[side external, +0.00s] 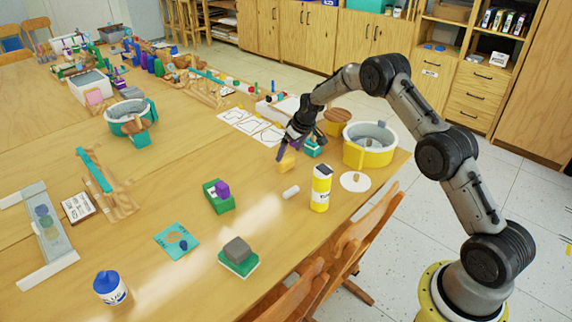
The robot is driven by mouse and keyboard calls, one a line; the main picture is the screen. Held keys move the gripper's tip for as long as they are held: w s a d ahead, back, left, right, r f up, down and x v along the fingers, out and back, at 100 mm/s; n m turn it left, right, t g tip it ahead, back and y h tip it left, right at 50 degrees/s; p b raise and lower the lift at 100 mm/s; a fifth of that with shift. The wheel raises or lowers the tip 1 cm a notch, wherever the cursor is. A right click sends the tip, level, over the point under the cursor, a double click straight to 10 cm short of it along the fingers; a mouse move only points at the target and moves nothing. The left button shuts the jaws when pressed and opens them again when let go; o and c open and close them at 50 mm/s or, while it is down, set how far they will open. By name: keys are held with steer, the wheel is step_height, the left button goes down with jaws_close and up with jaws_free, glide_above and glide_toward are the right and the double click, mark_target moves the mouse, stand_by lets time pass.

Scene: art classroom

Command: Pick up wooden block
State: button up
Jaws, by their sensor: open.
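A small yellow-tan block (287,164), which looks like the wooden block, sits on the table (150,190) right of the middle. My gripper (284,154) has purple fingertips and points down, just above or at the top edge of this block. It is open. I cannot tell whether the fingers touch the block or stand around it. Part of the block's top is hidden by the fingertips.
A teal block (314,150) stands just right of my gripper, with a yellow tub (369,146) beyond it. Paper sheets (250,127) lie behind.

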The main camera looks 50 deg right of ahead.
mark_target(286, 158)
steer(key=shift+x, duration=2.7)
steer(key=c, duration=1.1)
steer(key=shift+r, duration=0.15)
